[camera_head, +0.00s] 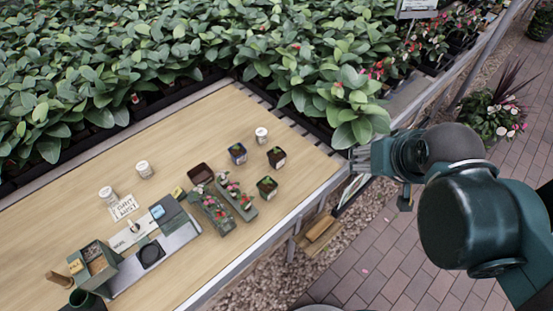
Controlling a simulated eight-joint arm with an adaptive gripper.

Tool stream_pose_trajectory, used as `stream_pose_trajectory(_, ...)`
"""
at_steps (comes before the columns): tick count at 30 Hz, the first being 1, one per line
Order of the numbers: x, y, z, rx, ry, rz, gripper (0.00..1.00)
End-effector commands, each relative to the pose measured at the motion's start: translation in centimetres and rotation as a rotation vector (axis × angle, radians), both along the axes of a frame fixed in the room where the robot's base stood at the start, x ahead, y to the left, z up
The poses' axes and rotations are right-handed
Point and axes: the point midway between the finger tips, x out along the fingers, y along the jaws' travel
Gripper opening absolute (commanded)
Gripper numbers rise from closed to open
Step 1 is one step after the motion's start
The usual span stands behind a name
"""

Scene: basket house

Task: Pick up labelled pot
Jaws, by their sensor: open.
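Several small pots stand on the wooden table (190,140). A dark bluish pot (238,156) with a plant has a pale mark like a label on its front. A dark pot (278,160) to its right also shows a pale patch on its side. A third dark pot (267,190) with a green plant stands nearer the table's front edge. Which of them is the labelled pot, I cannot tell for sure. My gripper (355,160) is open and empty at the table's right corner, to the right of the pots and apart from them. Its fingertips are small and partly unclear.
White jars (145,169) stand on the table, one (261,135) behind the dark pots. Flower troughs (215,213), a brown tray (200,174), and a box (95,262) lie left. Dense leafy plants (180,50) border the back. Table between pots and right corner is clear.

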Motion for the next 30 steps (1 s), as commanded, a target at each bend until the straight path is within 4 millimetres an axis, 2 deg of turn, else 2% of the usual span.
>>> stream_pose_trajectory(10,2.0,1.1,0.0,-0.093,0.037,0.135,0.54)
stream_pose_trajectory(30,9.1,5.7,-2.0,-0.405,0.160,0.620,0.54)
